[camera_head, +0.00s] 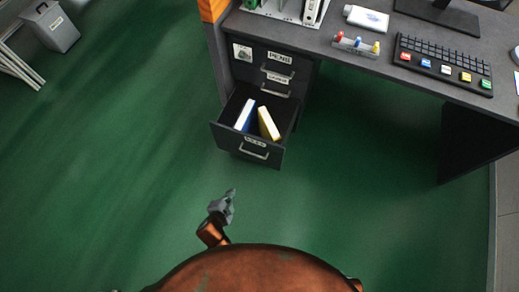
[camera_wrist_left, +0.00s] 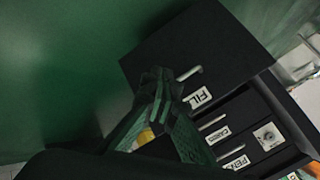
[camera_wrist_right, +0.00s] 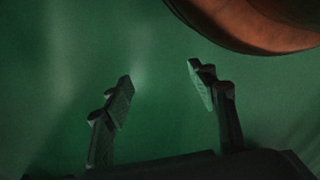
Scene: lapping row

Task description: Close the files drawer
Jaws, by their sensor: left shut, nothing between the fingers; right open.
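The files drawer (camera_head: 229,137) is the bottom drawer of a dark cabinet under the desk. It is pulled well out, with a blue-and-white binder (camera_head: 245,115) and a yellow binder (camera_head: 268,124) inside. My left gripper (camera_head: 231,193) is shut and empty, apart from the drawer front, on the near side in the head view. Its fingers (camera_wrist_left: 158,75) overlap the front's edge in the left wrist view. My right gripper (camera_wrist_right: 161,82) is open and empty over green floor.
Two shut drawers sit above, labelled PENS (camera_head: 280,57) and another (camera_head: 277,79). The desk (camera_head: 405,82) holds a keyboard (camera_head: 440,63) and a peg rack (camera_head: 356,45). A grey bin (camera_head: 52,31) stands far left. The floor around the drawer is clear.

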